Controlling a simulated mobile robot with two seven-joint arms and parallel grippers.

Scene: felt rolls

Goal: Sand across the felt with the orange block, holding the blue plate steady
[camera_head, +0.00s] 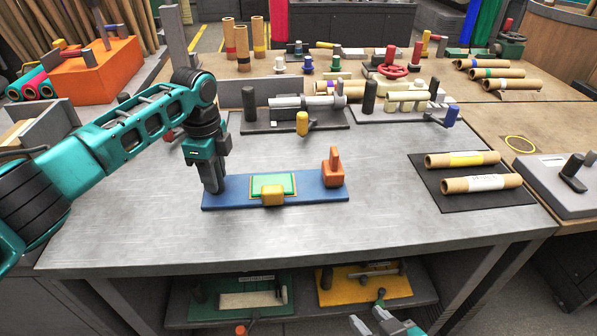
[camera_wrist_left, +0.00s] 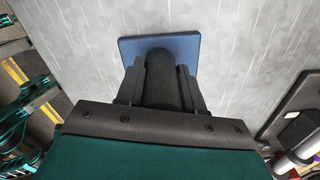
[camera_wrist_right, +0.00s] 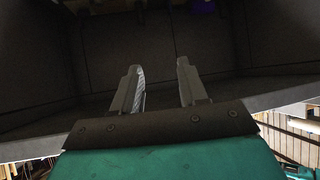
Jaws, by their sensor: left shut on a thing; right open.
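The blue plate (camera_head: 232,193) lies flat on the grey metal bench. A green felt piece (camera_head: 287,182) with an orange border is in its middle, and a yellow block (camera_head: 272,196) sits at its front edge. The orange block (camera_head: 333,174), with an upright handle, stands on the plate's right end. My left gripper (camera_head: 213,188) is shut on a dark round post at the plate's left end; the post (camera_wrist_left: 160,75) shows between the fingers in the left wrist view, with the plate (camera_wrist_left: 190,46) behind. My right gripper (camera_head: 367,318) is open and empty, low in front of the bench; it also shows in the right wrist view (camera_wrist_right: 160,82).
A black mat (camera_head: 440,193) with cardboard rolls lies to the right. A fixture with a yellow knob (camera_head: 302,123) stands behind the plate. Lower shelves hold a green tray (camera_head: 205,306) and a yellow tray (camera_head: 345,292). The bench between plate and mat is clear.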

